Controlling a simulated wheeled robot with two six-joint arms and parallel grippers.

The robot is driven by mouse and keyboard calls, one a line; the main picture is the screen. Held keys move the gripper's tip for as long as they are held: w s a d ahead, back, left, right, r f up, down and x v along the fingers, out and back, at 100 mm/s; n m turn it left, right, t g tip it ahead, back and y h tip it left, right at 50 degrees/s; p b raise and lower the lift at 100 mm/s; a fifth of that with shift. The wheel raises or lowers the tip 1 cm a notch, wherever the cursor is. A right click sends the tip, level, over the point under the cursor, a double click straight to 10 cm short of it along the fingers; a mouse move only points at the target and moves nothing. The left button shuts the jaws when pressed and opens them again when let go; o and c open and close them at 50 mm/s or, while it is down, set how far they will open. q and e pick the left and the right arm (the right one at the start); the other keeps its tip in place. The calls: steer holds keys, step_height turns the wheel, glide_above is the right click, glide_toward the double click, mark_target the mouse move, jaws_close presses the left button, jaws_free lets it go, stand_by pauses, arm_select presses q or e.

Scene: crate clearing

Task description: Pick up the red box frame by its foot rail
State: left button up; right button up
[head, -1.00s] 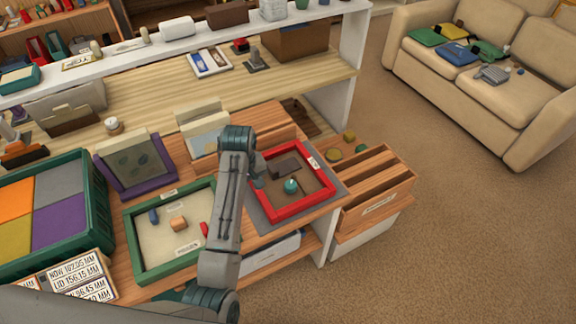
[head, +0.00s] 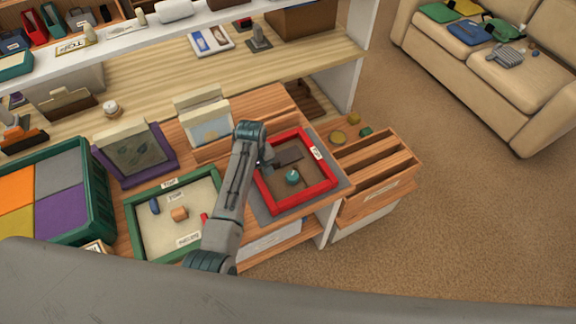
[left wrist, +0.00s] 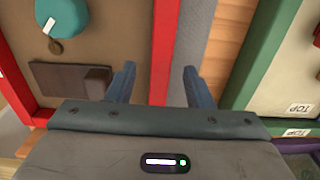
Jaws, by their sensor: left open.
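The red box frame (head: 330,185) lies flat on a grey mat (head: 264,212) at the right end of the wooden table. It holds a teal round piece (head: 292,177) and a dark brown flat piece (head: 288,157). A white label is on its right rail. My left gripper (head: 265,163) is at the frame's left rail, opposite the label, partly hidden by its own arm. In the left wrist view my left gripper (left wrist: 158,85) is open, with this red rail (left wrist: 178,40) between its fingers in the picture. Contact cannot be told. My right gripper is not in view.
A green frame (head: 133,225) with small pieces lies just left of the red one. A purple frame (head: 165,150) and a green crate (head: 100,205) stand farther left. A slotted wooden crate (head: 385,190) stands close at the right. Open carpet lies beyond it.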

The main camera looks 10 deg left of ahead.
arm_select(q)
steer(key=shift+f, duration=0.5)
steer(key=shift+s+f, duration=0.1)
steer(key=shift+f, duration=0.55)
steer(key=shift+c, duration=0.9)
steer(key=c, duration=0.7)
jaws_close()
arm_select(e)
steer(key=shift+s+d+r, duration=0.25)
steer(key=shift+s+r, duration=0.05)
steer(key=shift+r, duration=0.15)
arm_select(q)
steer(key=shift+r+p, duration=0.25)
steer(key=shift+p, duration=0.05)
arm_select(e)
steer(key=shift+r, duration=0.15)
